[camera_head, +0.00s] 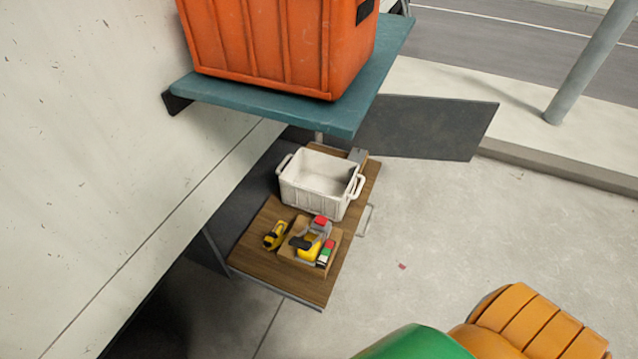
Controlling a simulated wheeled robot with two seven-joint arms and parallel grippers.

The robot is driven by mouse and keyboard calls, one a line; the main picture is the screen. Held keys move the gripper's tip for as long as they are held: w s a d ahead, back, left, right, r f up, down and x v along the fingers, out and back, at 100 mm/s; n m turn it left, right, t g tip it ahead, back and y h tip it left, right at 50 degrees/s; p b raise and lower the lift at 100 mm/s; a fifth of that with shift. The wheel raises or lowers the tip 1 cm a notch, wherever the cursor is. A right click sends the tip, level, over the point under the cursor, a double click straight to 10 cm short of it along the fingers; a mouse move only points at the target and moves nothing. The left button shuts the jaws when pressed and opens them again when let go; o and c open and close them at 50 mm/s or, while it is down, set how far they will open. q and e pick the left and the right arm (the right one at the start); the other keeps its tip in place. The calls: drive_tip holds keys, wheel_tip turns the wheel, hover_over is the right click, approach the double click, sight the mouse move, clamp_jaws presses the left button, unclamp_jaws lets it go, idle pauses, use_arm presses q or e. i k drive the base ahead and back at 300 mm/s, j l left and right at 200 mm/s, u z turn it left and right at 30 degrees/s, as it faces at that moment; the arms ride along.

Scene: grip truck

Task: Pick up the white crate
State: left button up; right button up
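A white crate (310,198) stands upright on a brown wooden platform (258,262) low beside the truck's side. Its top is open and its inside looks empty. It has a loop handle at its left end and another at its right end. No gripper is near the crate. Neither my left nor my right gripper shows in the head view.
A teal shelf (385,75) with an orange crate (280,50) juts out above and behind the white crate. Yellow tools and a small box (332,249) sit in front of it. A dark panel (425,128) stands behind right. Open pavement (480,240) lies right.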

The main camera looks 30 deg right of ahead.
sight(312, 181)
drive_tip(key=i+l+u, duration=0.1)
drive_tip(key=l, duration=0.4)
drive_tip(key=i+l+u, duration=0.1)
drive_tip(key=l, duration=0.35)
drive_tip(key=i+l, duration=0.1)
drive_tip(key=l, duration=0.4)
drive_tip(key=i+l+u, duration=0.15)
drive_tip(key=l, duration=0.35)
